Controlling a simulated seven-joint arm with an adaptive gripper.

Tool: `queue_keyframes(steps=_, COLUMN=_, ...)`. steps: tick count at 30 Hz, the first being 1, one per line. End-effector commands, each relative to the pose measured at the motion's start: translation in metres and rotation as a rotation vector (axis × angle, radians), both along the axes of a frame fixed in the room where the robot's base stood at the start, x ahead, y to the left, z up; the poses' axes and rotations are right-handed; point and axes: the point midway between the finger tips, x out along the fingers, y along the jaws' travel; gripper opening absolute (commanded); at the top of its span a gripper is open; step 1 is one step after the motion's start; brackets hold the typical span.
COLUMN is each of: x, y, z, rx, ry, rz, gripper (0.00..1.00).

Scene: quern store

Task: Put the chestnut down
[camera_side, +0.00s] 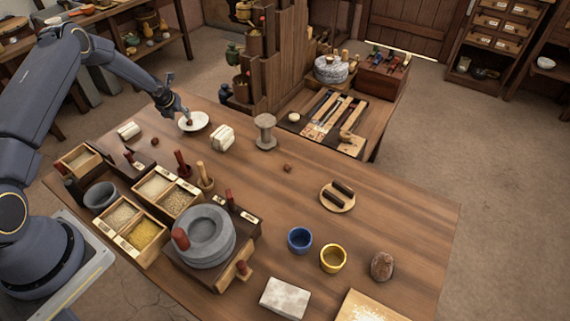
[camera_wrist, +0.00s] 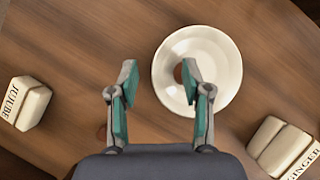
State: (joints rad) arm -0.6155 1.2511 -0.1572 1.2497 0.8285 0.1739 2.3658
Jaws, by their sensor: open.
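A small brown round thing, which looks like the chestnut (camera_wrist: 178,73), lies in a white dish (camera_wrist: 229,75). In the wrist view it is partly hidden behind my right finger. The dish also shows in the side view (camera_side: 203,123), at the far end of the table. My gripper (camera_wrist: 159,72) is open, its fingers apart. In the side view my gripper (camera_side: 187,115) is low over the dish. In the wrist view the dish lies to the right of the middle between the fingers.
A white block marked JUJUBE (camera_wrist: 28,103) and one marked GINGER (camera_wrist: 278,145) flank the dish. Another small brown round thing (camera_side: 155,141) lies on the table. A spool-like stand (camera_side: 265,132) is to the right. Grain boxes (camera_side: 146,236) and a stone quern (camera_side: 205,240) stand nearer.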

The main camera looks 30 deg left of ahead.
Motion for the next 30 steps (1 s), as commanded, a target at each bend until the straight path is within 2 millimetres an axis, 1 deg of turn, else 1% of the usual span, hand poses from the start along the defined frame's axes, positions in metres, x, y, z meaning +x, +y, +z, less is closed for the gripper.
queue_keyframes(steps=2, x=0.000, y=0.000, z=0.002, rx=0.001, ry=-0.001, rz=0.000, gripper=0.49)
queue_keyframes(steps=5, x=-0.002, y=-0.002, z=0.009, rx=0.001, ry=-0.001, rz=-0.001, gripper=0.49)
queue_keyframes(steps=8, x=-0.008, y=-0.006, z=0.024, rx=0.003, ry=-0.002, rz=-0.002, gripper=0.49)
queue_keyframes(steps=16, x=-0.035, y=-0.022, z=0.077, rx=0.002, ry=-0.001, rz=-0.001, gripper=0.49)
queue_keyframes(steps=21, x=-0.046, y=-0.029, z=0.098, rx=0.000, ry=-0.001, rz=0.001, gripper=0.49)
queue_keyframes(steps=23, x=-0.049, y=-0.031, z=0.103, rx=0.000, ry=0.000, rz=0.001, gripper=0.49)
queue_keyframes(steps=25, x=-0.049, y=-0.034, z=0.113, rx=-0.005, ry=-0.009, rz=0.020, gripper=0.49)
queue_keyframes(steps=26, x=-0.050, y=-0.036, z=0.119, rx=-0.012, ry=-0.016, rz=0.041, gripper=0.49)
queue_keyframes(steps=28, x=-0.050, y=-0.046, z=0.145, rx=-0.035, ry=-0.045, rz=0.127, gripper=0.49)
queue_keyframes(steps=29, x=-0.052, y=-0.051, z=0.159, rx=-0.052, ry=-0.064, rz=0.182, gripper=0.49)
queue_keyframes(steps=30, x=-0.055, y=-0.062, z=0.182, rx=-0.082, ry=-0.095, rz=0.269, gripper=0.49)
